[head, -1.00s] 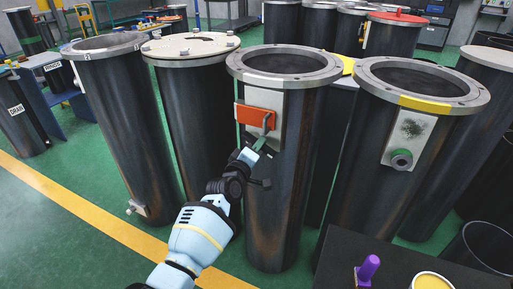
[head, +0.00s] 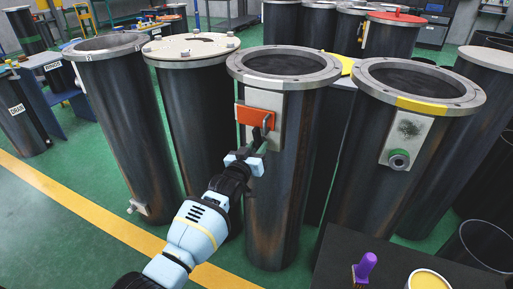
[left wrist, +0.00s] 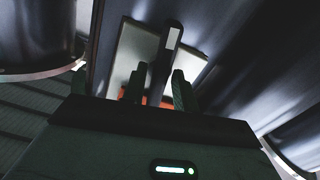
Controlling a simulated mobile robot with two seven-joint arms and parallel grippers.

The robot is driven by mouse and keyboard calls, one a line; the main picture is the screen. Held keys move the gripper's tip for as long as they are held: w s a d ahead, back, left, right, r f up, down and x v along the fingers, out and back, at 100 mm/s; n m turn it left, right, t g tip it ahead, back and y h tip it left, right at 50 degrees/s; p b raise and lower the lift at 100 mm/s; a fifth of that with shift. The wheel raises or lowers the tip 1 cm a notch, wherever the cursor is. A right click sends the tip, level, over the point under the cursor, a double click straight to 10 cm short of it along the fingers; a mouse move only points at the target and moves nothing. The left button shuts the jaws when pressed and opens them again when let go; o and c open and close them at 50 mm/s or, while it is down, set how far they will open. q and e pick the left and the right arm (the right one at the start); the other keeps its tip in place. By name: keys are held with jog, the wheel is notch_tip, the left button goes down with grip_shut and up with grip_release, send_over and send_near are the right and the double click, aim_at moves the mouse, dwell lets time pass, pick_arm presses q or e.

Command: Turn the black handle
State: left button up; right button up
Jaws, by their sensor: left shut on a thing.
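The black handle (head: 268,121) sits at the right side of an orange plate (head: 252,117) on a pale panel fixed to the upper front of a dark flanged cylinder. My left gripper (head: 266,138) reaches up from below and is shut on the handle's lower part. In the left wrist view the handle (left wrist: 172,40), with a light patch near its end, passes between the two fingers (left wrist: 160,88). The fingers hide part of the handle and its mount. My right gripper is not in view.
Dark flanged cylinders stand close on both sides; the right one (head: 350,180) carries a grey-green round fitting (head: 398,159). A dark table (head: 335,262) at the lower right holds a purple object (head: 365,268) and a yellow-topped container (head: 429,281). Green floor is free at the left.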

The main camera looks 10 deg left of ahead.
pick_arm(q)
jog(key=shift+m, duration=1.1)
jog(key=o, duration=0.7)
